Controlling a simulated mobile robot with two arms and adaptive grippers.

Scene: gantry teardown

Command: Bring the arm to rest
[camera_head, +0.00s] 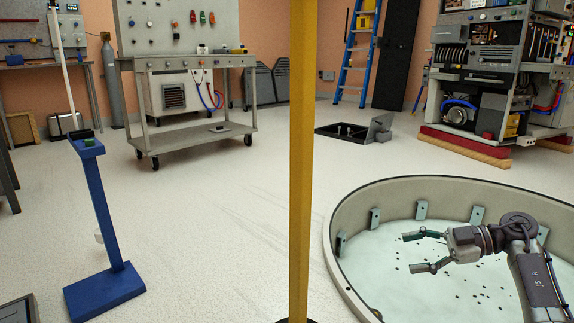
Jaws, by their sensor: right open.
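My right gripper (424,252) is in the lower right of the head view. Its two dark fingers are spread apart with nothing between them, and they point left. My right arm (537,283) comes in from the lower right edge. The gripper hangs above or inside a large round basin (342,270) with a pale rim and a light green floor dotted with dark specks or holes. Small tabs line its inner wall. My left gripper does not show.
A yellow post (301,160) stands upright in the middle, left of the basin. A blue stand (106,230) is at left. A wheeled workbench (190,140), a blue ladder (358,55) and an equipment rack (490,85) stand behind. The floor (220,220) between is clear.

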